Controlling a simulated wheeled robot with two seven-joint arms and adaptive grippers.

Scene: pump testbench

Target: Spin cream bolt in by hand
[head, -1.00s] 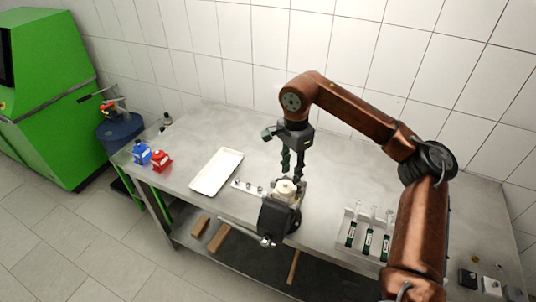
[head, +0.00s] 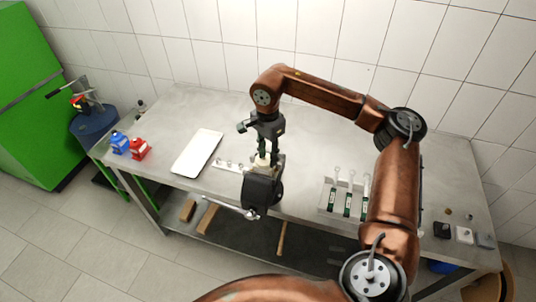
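The pump (head: 262,192) is a dark body with a cream top part (head: 261,164), standing at the front edge of the metal table. My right gripper (head: 268,156) points down, directly over the cream part, with its fingertips at or just above it. I cannot tell whether they touch. The cream bolt cannot be made out separately; it is too small or hidden by the fingers. The finger gap is too small to judge here. My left gripper is not in view.
A white tray (head: 197,153) lies left of the pump, beside a strip of small fittings (head: 228,165). Blue (head: 119,142) and red (head: 139,149) bottles stand at the left end. A rack of green-labelled tubes (head: 347,199) stands right. The table behind the pump is clear.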

